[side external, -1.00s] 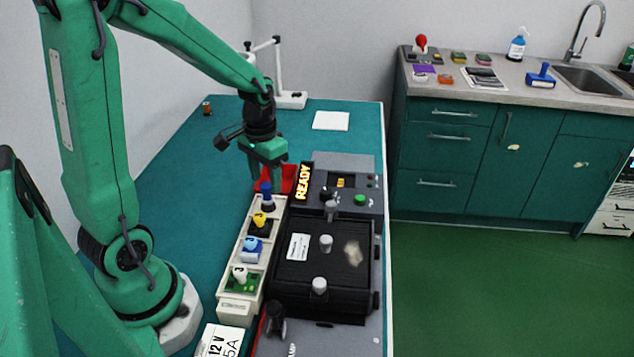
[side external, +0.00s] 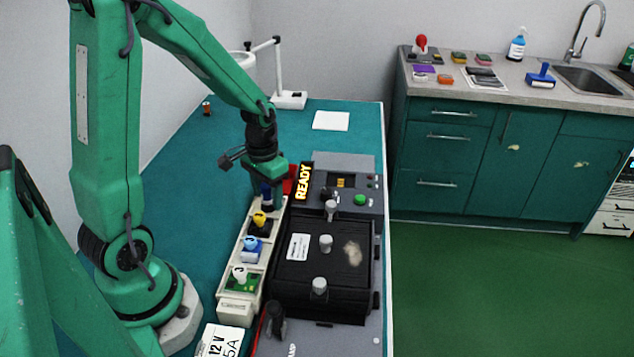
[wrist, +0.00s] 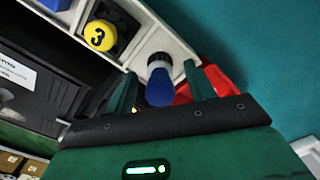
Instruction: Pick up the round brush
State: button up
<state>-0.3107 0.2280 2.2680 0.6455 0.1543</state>
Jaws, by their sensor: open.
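The round brush appears to be the upright piece with a blue handle (side external: 267,199), a pale collar and a dark lower part. It stands at the far end slot of the cream rack (side external: 233,276). In the wrist view its blue handle (wrist: 160,88) points at the camera, with the pale collar and dark ring beyond it. My gripper (side external: 266,186) is directly above it, pointing down. In the wrist view the open fingers (wrist: 161,92) are on either side of the blue handle. Whether either finger touches it, I cannot tell.
A red bin (side external: 291,180) is close behind the gripper. The READY sign (side external: 303,182) and black box (side external: 325,265) are at the right.

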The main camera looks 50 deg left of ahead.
aim_at(267, 186)
jog(key=c, duration=1.1)
jog(key=shift+o, duration=0.2)
jog(key=shift+r, duration=0.75)
jog(key=r, duration=0.3)
jog(key=shift+d, duration=0.25)
jog(key=s+d+r, duration=0.2)
jog(key=d+r, duration=0.4)
jog(key=d, duration=0.5)
jog(key=shift+s+r, duration=0.25)
jog(key=shift+s, duration=0.05)
